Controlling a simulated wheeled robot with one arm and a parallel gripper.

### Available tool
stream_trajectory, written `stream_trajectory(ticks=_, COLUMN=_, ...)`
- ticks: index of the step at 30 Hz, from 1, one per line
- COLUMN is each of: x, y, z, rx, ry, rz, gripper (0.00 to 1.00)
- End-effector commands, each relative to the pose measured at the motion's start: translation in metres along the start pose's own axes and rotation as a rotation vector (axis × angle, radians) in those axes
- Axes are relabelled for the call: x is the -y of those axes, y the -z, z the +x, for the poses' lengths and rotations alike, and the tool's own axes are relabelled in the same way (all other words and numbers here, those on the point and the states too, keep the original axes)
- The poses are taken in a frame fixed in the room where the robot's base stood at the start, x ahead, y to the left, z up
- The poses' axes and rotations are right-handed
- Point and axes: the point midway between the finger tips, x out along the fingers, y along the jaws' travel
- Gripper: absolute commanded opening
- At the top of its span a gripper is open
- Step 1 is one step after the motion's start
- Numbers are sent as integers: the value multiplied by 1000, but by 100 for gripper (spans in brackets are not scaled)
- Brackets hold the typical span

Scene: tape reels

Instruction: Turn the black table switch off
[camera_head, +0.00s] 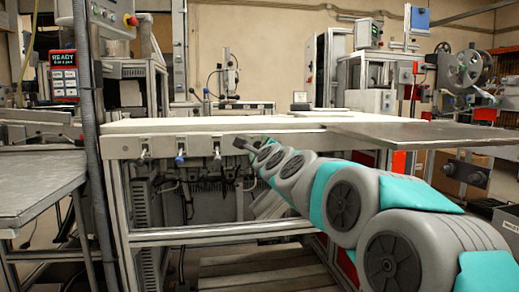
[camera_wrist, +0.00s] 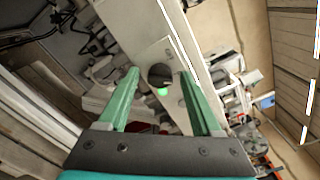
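The black table switch (camera_wrist: 159,75) shows in the wrist view as a round dark knob on a pale panel by the table edge. A green light (camera_wrist: 162,92) glows at its lower side in the picture. My gripper (camera_wrist: 158,72) is open, its two green fingers apart on either side of the knob in the picture. I cannot tell whether either finger touches it. In the head view my arm reaches to the table's front rail, and its dark end (camera_head: 243,144) is near the rail. I cannot pick out the switch there.
Several small valves, one with a blue handle (camera_head: 180,158), hang along the white table's (camera_head: 115,148) front rail. A dark metal top (camera_head: 440,133) juts out at right, with two black knobs (camera_head: 462,172) below it. A grey bench (camera_head: 40,185) stands at left.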

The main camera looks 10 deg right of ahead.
Motion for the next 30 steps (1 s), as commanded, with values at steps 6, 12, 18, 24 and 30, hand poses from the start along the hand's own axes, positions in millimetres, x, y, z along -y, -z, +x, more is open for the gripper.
stream_trajectory(ticks=6, x=0, y=0, z=0, rx=0, ry=0, rz=0, gripper=40)
stream_trajectory(ticks=12, x=0, y=0, z=0, rx=0, ry=0, rz=0, gripper=17)
stream_trajectory(ticks=18, x=0, y=0, z=0, rx=0, ry=-1, rz=0, gripper=0)
stream_trajectory(ticks=24, x=0, y=0, z=0, rx=0, ry=-1, rz=-2, gripper=0)
stream_trajectory(ticks=30, x=0, y=0, z=0, rx=0, ry=-1, rz=-39, gripper=0)
